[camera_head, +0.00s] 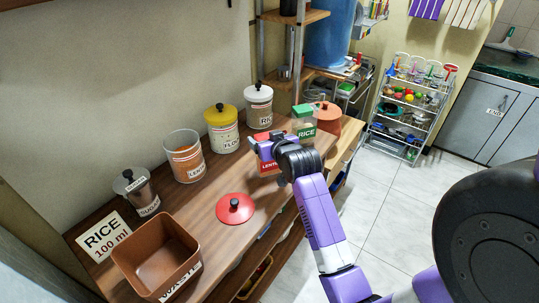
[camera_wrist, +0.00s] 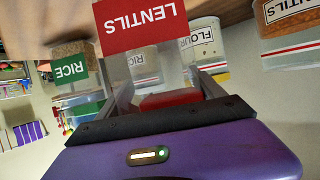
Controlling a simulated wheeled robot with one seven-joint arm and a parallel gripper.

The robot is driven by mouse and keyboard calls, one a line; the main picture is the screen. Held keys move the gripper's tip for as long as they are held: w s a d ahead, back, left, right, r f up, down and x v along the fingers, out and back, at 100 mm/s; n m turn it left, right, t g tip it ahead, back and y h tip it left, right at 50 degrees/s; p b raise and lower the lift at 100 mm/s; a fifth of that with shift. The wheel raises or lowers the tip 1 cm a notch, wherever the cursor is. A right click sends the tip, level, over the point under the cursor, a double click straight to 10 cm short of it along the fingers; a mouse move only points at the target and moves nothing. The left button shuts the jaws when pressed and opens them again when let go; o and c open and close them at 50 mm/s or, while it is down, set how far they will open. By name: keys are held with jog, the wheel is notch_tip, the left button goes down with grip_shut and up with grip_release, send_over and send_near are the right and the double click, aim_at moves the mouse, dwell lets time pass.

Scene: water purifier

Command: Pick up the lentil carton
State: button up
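The lentil carton (camera_head: 268,167), with a red label and clear sides, stands on the wooden counter and is partly hidden by my gripper. In the wrist view the lentil carton (camera_wrist: 140,25) appears upside down, its red top between my fingers. My gripper (camera_head: 262,148) is over the carton's top from the right. In the wrist view the fingers of my gripper (camera_wrist: 167,88) are spread on either side of the carton; a firm hold does not show.
A green-topped rice carton (camera_head: 304,124) and a terracotta pot (camera_head: 327,117) stand close behind. A red lid (camera_head: 235,208) lies in front. Canisters, including the flour canister (camera_head: 222,128), line the wall. A brown waste bin (camera_head: 157,257) stands at the near end.

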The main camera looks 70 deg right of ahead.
jog(key=c, duration=0.5)
jog(key=shift+o, duration=0.2)
jog(key=shift+r, duration=0.15)
